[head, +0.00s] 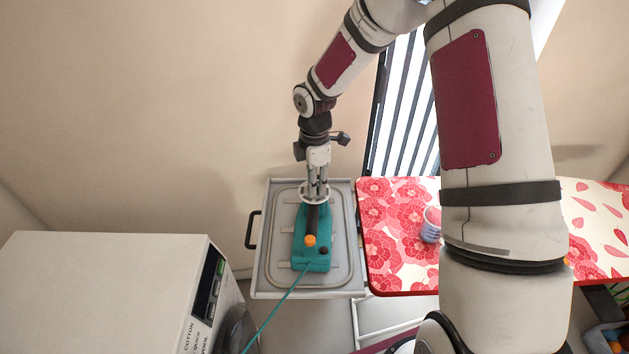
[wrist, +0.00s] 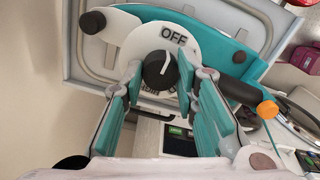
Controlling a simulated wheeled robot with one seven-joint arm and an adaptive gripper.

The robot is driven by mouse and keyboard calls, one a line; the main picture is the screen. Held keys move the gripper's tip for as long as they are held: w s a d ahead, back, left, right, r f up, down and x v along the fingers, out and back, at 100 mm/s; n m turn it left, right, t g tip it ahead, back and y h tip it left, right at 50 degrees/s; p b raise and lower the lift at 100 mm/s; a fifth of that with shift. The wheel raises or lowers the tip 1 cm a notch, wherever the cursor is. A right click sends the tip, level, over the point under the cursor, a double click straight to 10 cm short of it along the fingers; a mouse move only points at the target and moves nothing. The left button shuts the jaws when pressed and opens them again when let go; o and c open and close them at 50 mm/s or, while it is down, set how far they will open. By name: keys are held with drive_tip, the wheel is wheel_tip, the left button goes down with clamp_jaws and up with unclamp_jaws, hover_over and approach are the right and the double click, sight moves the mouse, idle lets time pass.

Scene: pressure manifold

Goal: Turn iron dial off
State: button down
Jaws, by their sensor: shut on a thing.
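The teal iron (head: 313,258) lies on a grey tray at the end of the ironing board. In the wrist view its white dial plate (wrist: 199,47) carries an OFF label at the top and other lettering below, partly hidden. The black dial knob (wrist: 158,66) stands in the middle of the plate; its white pointer line points upward, roughly toward OFF. My gripper (wrist: 163,84) has its fingers on either side of the knob and is shut on it. In the head view my gripper (head: 316,184) comes down from above onto the iron, hiding the knob.
The grey tray (head: 266,284) has a black handle on its left. The ironing board (head: 390,275) with a red floral cover is on the right, with a cup (head: 431,224) on it. A white washing machine (head: 110,290) stands front left. A teal cord (head: 272,318) runs from the iron.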

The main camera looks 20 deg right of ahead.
idle(0.4)
drive_tip(key=c, duration=1.2)
unclamp_jaws()
drive_tip(key=shift+c, duration=0.2)
wheel_tip(320, 180, up, 12)
